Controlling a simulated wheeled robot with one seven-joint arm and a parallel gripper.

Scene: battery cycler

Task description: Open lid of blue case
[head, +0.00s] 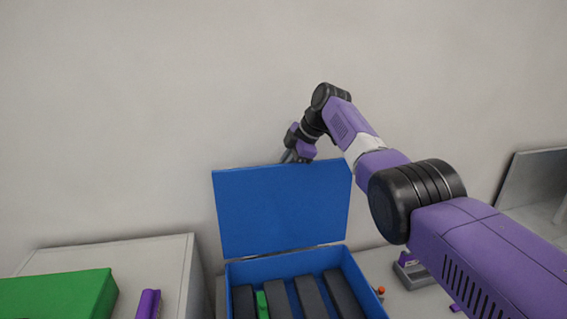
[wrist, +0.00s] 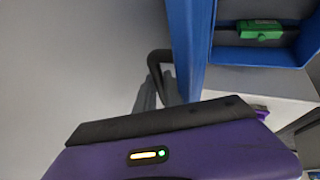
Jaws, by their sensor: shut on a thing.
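The blue case (head: 305,262) stands on the bench in the lower middle of the head view. Its blue lid (head: 282,212) is raised and stands nearly upright at the back. Inside lie several dark slabs (head: 311,297) and a green piece (head: 262,304). My gripper (head: 290,156) is at the lid's top edge, right of its middle. In the wrist view my gripper (wrist: 165,85) is shut on a dark handle (wrist: 154,60) beside the lid's edge (wrist: 189,45). The fingertips are partly hidden by the gripper body.
A green box (head: 60,293) lies on a white cabinet (head: 125,265) at the left, with a purple object (head: 148,304) beside it. A purple and grey device (head: 414,268) sits right of the case. The wall is close behind the lid.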

